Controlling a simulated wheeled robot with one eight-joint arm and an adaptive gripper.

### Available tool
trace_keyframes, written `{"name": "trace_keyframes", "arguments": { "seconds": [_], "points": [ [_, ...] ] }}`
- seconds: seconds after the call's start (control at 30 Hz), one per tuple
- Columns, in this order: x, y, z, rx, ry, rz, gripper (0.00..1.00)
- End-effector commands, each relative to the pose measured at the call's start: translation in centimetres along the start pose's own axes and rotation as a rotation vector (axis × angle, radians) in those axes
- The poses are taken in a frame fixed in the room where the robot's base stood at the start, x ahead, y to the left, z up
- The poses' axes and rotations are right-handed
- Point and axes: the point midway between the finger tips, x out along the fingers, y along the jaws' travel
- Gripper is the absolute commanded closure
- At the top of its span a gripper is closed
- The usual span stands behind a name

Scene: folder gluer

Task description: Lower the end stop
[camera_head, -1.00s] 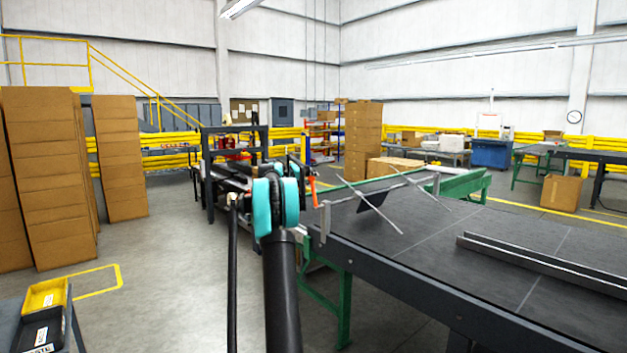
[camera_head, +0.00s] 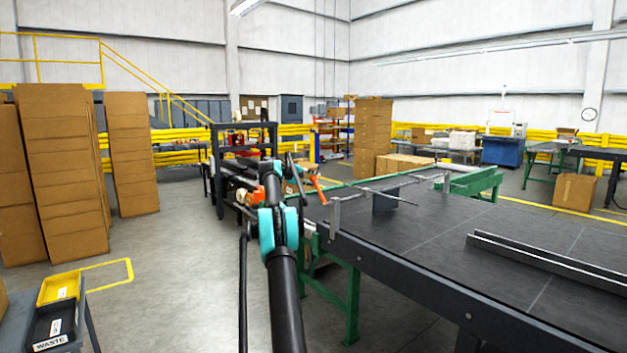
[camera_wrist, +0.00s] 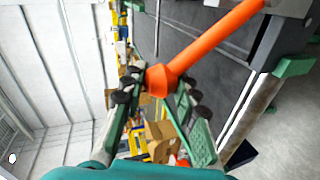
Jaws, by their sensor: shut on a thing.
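The end stop (camera_head: 385,201) is a dark plate hung from thin metal rods above the near end of the dark table. It is upright, with its lower edge at or close to the tabletop; I cannot tell whether it touches. A grey upright bracket (camera_head: 335,217) carries the rods at the table's left edge. An orange lever (camera_head: 319,190) stands at that edge and crosses the top of the wrist view (camera_wrist: 215,40). My gripper (camera_wrist: 160,88) is shut on the lever's knobbed end. In the head view my arm partly hides the gripper.
The table (camera_head: 450,225) has a long metal rail (camera_head: 545,262) on its right part. Green legs (camera_head: 353,300) stand beneath it. Stacked cartons (camera_head: 60,170) stand at the left, with a yellow bin (camera_head: 59,288) in front. Open floor (camera_head: 170,265) lies left of my arm.

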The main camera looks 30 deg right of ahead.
Motion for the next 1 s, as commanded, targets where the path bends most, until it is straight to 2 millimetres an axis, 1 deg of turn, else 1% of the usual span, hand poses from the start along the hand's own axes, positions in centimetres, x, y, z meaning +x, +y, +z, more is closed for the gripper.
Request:
{"name": "trace_keyframes", "arguments": {
  "seconds": [0.03, 0.33, 0.37, 0.5, 0.83, 0.93, 1.0],
  "points": [
    [0.0, -0.3, 0.0, -0.001, -0.003, -0.004, 1.0],
    [0.0, -0.3, 0.0, 0.0, -0.003, -0.005, 1.0],
    [0.0, -0.3, 0.0, 0.0, -0.003, -0.005, 0.67],
    [0.0, -0.3, 0.0, 0.0, -0.002, -0.004, 0.5],
    [-0.1, -0.1, 0.0, 0.0, -0.001, -0.002, 0.49],
    [-0.7, -0.1, -0.1, -0.001, 0.0, -0.002, 0.49],
    [-1.5, -0.1, -0.1, -0.001, 0.001, -0.002, 0.49]
  ]
}}
